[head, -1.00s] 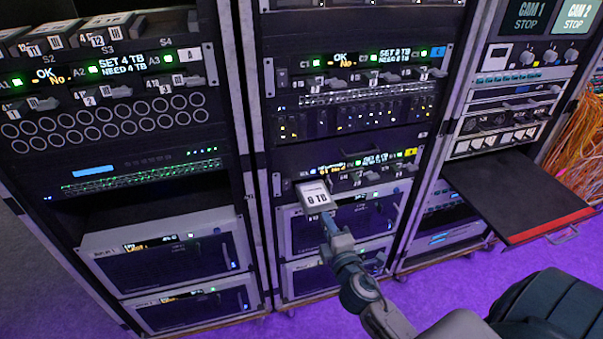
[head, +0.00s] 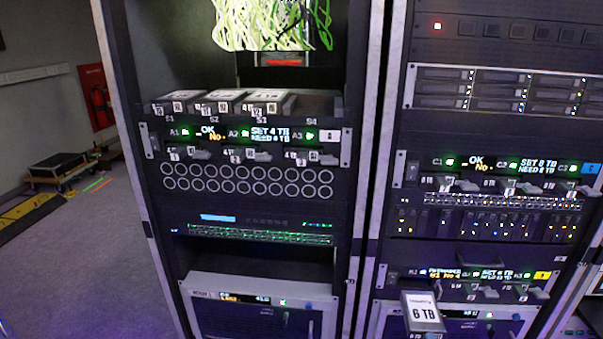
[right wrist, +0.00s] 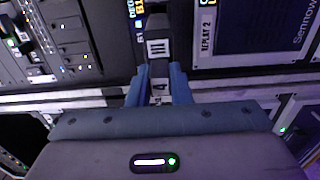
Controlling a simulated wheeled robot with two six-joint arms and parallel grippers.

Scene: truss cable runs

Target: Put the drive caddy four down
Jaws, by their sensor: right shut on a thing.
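The drive caddy (head: 422,313) is a grey block with a white label reading 6 TB, low in the head view in front of the middle rack. In the right wrist view the caddy's end (right wrist: 158,87) shows a tag with a 4, and a III mark lies beyond it. My right gripper (right wrist: 159,82) has its blue fingers closed on both sides of that end. The shelf (head: 322,104) at the top of the left rack is marked S1 to S4. Caddies (head: 215,101) stand at S1, S2 and S3; S4 looks empty. My left gripper is not in view.
The middle rack holds a similar unit (head: 590,169) and a yellow-tagged one (head: 560,277). Open floor (head: 70,260) lies left of the racks.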

